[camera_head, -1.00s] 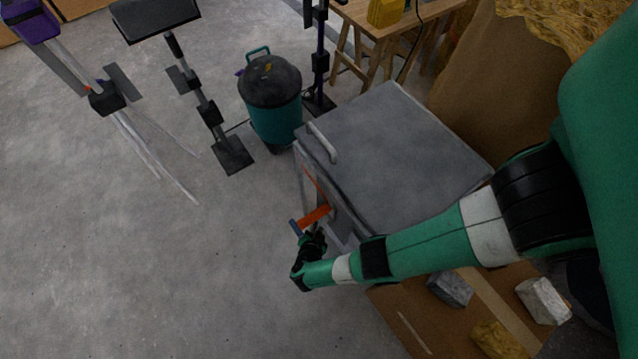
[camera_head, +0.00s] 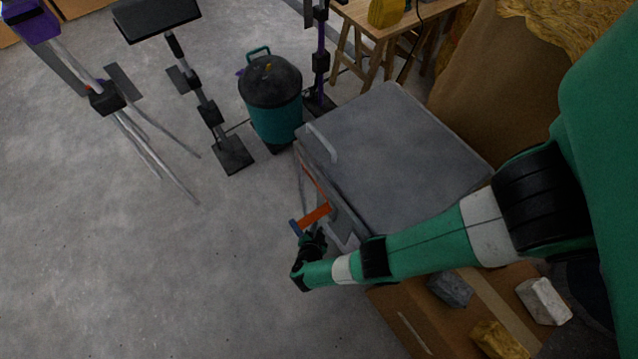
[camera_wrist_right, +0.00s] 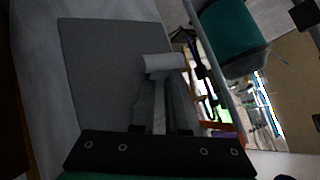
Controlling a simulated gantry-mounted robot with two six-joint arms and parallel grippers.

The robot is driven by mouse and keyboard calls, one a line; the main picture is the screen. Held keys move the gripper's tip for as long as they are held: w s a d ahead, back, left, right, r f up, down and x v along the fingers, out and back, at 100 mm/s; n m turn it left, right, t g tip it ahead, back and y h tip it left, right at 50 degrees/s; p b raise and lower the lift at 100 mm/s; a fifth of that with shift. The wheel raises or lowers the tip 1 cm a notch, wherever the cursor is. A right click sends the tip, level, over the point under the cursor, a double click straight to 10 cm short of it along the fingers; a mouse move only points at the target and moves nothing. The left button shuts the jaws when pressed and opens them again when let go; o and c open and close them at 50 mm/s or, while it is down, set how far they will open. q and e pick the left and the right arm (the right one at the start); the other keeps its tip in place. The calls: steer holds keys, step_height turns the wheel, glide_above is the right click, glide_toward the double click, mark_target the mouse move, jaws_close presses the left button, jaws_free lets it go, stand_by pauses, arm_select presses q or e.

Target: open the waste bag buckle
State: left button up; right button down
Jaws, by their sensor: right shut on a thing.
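My right gripper (camera_head: 312,241) is at the front of a grey box (camera_head: 400,150), low on its left side. In the right wrist view its fingers (camera_wrist_right: 163,112) are closed around the stem of a pale grey T-shaped piece (camera_wrist_right: 165,63). This piece may be the buckle, but I cannot tell for sure; the grasp is hidden in the head view. An orange bar (camera_head: 314,215) with a blue end (camera_head: 295,228) sticks out from the box's front just above the gripper. No waste bag can be made out clearly. My left gripper is not in view.
A pale handle (camera_head: 321,142) is on the box's upper left edge. A teal bin with a black lid (camera_head: 275,120) stands behind it. Stands (camera_head: 209,112) are at upper left. A board with stones (camera_head: 450,288) lies at lower right.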

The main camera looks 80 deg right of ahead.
steer(key=c, duration=1.2)
jaws_free()
steer(key=shift+w+a+r, duration=0.15)
steer(key=shift+w, duration=0.05)
steer(key=shift+p+v, duration=0.3)
steer(key=shift+v, duration=0.55)
steer(key=a+f+p+v, duration=0.1)
steer(key=p+v, duration=0.1)
steer(key=v, duration=0.9)
steer(key=shift+w+a+f, duration=0.2)
steer(key=shift+w+a, duration=0.05)
steer(key=shift+w, duration=0.25)
steer(key=p+v, duration=0.2)
steer(key=v, duration=0.9)
steer(key=shift+a+r, duration=0.2)
steer(key=shift+a, duration=0.05)
